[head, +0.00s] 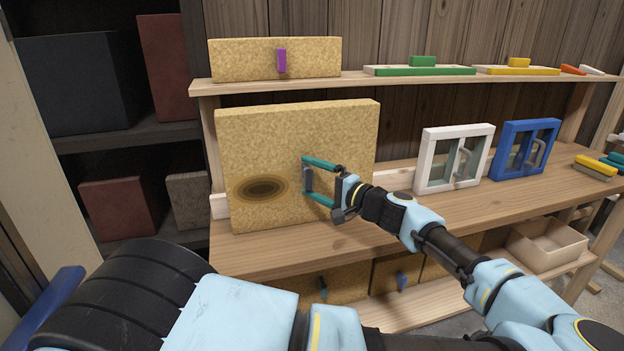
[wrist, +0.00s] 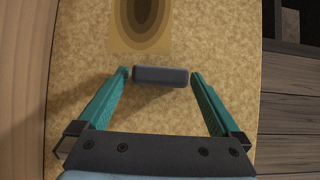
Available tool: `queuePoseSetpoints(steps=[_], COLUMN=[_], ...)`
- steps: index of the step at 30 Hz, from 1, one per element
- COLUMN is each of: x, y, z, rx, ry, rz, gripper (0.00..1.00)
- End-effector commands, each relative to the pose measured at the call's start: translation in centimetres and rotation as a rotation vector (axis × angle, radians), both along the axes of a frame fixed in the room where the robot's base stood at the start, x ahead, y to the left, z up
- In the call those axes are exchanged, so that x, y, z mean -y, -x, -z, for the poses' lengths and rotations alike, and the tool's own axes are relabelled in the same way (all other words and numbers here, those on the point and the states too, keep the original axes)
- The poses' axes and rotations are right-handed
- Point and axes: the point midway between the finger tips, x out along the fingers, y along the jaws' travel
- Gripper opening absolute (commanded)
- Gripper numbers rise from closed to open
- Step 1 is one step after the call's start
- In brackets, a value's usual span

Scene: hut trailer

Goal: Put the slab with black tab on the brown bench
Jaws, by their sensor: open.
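A large tan speckled slab (head: 290,130) stands upright at the left end of the brown wooden bench (head: 420,215), its lower edge at the bench top. It has a dark oval mark and a dark grey or black tab (head: 308,180) on its front face. My gripper (head: 307,177) is open at that tab. In the wrist view the tab (wrist: 161,76) lies between the tips of my gripper (wrist: 161,75), with a small gap at each end. The slab's face (wrist: 225,75) fills most of that view. Whether the fingers touch the slab is unclear.
A shelf (head: 400,82) above bears a slab with a purple tab (head: 281,60) and several flat coloured-handled pieces. White (head: 453,158) and blue (head: 524,149) framed windows stand right on the bench. Slabs and a beige bin (head: 545,245) sit below. A dark shelf is at left.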

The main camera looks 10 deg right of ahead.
Motion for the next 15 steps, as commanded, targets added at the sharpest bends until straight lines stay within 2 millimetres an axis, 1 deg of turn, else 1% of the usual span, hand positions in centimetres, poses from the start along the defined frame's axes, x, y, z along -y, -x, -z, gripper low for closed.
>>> queuePoseSetpoints(steps=[5,7,11,15], x=[0.1,0.7,2.3,4.3], y=[0.1,0.6,2.4,4.8], z=[-0.3,0.1,0.3,0.4], rx=[0.000,0.000,-0.001,-0.001], ry=[0.000,0.001,0.002,0.002], rz=[0.001,0.003,0.005,0.004], gripper=[1.00,1.00,1.00,1.00])
